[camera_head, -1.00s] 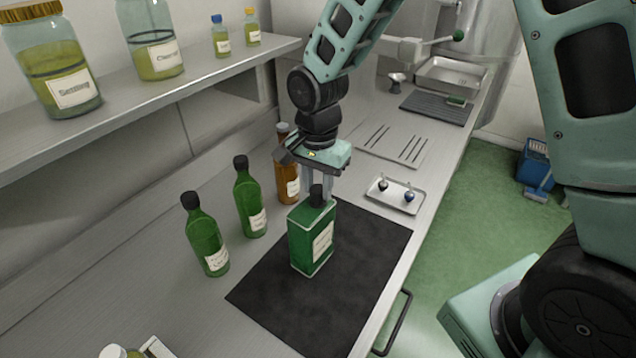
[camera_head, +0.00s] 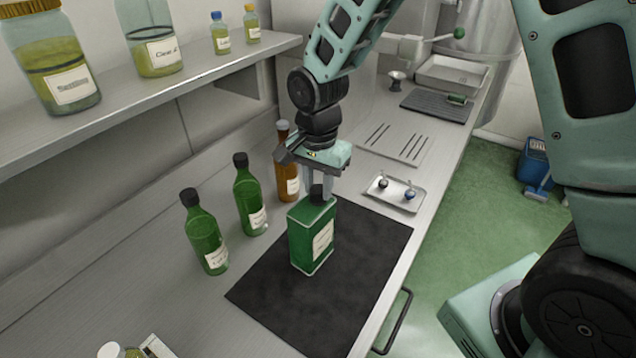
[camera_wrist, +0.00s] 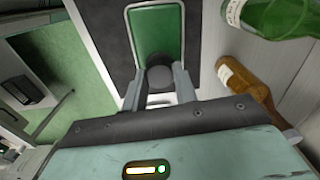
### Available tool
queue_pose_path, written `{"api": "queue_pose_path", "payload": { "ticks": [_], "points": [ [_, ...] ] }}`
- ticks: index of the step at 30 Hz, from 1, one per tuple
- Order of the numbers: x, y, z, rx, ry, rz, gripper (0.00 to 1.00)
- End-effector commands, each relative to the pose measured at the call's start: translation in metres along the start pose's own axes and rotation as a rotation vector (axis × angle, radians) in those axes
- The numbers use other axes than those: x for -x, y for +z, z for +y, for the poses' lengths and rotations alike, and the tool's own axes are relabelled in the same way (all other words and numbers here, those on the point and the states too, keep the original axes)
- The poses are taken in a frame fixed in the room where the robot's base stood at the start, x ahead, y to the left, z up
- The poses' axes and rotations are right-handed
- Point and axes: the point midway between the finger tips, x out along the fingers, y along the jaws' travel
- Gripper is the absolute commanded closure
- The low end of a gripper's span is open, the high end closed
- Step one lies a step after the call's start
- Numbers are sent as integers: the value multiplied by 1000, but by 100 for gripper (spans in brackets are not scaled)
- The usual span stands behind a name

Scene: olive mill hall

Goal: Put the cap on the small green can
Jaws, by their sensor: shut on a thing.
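The small green can (camera_head: 306,241) stands upright on the black mat (camera_head: 262,295), its pale label facing right. My gripper (camera_head: 317,192) is directly above the can, pointing down, with its fingers shut on the dark cap (camera_head: 317,194). The cap is at the top of the can, over its neck; I cannot tell whether it is seated. In the wrist view the round dark cap (camera_wrist: 160,79) sits between my fingertips (camera_wrist: 160,88), against the end of the green can (camera_wrist: 163,35). The can's neck is hidden.
Two green bottles (camera_head: 205,235) stand left of the mat, and a brown bottle (camera_head: 287,172) stands just behind the can. A small metal tray (camera_head: 414,206) with two small items lies to the right. A shelf (camera_head: 190,87) with jars runs along the left.

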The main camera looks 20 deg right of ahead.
Motion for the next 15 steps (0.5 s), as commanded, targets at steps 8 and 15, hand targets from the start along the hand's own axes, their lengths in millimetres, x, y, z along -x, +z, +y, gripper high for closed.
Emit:
{"api": "queue_pose_path", "payload": {
  "ticks": [8, 15],
  "points": [
    [0, 0, 0, 0, 0, 0, 88],
    [0, 0, 0, 0, 0, 0, 66]
  ]
}}
